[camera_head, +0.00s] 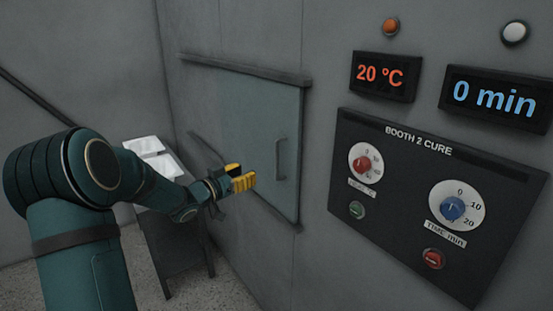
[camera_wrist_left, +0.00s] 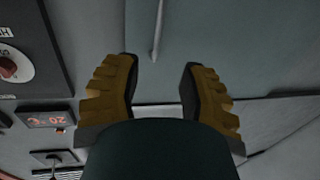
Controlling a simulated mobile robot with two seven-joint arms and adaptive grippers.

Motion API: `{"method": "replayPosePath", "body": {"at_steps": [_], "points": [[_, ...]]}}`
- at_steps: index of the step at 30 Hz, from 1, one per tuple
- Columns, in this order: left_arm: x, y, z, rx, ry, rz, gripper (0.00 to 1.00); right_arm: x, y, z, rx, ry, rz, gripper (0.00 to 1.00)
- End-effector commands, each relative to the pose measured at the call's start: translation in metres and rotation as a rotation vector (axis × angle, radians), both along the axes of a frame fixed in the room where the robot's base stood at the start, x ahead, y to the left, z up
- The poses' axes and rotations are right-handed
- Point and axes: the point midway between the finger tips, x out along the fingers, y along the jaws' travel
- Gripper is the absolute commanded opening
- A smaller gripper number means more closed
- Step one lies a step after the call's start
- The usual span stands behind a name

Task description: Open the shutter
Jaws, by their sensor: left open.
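The shutter (camera_head: 252,112) is a flat teal-grey panel in the grey wall, between an upper and a lower rail. Its upright bar handle (camera_head: 281,158) is near its right edge. My left gripper (camera_head: 242,178), with yellow fingers, is in front of the shutter, left of the handle in the head view. In the left wrist view, the open fingers (camera_wrist_left: 158,75) frame a bare part of the shutter (camera_wrist_left: 225,40), and the handle (camera_wrist_left: 158,28) shows just beyond the fingertips, roughly in line with the gap. Nothing is between the fingers. My right gripper is out of view.
Right of the shutter is a black control panel (camera_head: 400,215) with two dials and buttons. Above it are a 20 °C display (camera_head: 383,76) and a 0 min display (camera_head: 495,97). A dark stand (camera_head: 178,255) with white items (camera_head: 150,147) stands behind my left arm.

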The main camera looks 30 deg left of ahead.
Motion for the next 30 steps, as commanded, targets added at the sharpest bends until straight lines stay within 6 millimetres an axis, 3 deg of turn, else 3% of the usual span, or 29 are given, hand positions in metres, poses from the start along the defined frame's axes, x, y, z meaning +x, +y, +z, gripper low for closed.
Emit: {"method": "replayPosePath", "body": {"at_steps": [5,18,24,30], "points": [[0.022,-0.006,-0.001,0.001,0.0,-0.005,0.41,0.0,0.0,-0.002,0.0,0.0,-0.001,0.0],[0.104,-0.022,-0.002,-0.001,0.0,-0.003,0.41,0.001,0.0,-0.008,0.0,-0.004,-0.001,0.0],[0.126,-0.026,-0.002,-0.001,0.002,-0.002,0.41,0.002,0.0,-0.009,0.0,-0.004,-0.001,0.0],[0.133,-0.028,-0.001,-0.001,0.002,-0.001,0.41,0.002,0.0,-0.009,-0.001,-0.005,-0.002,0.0]]}}
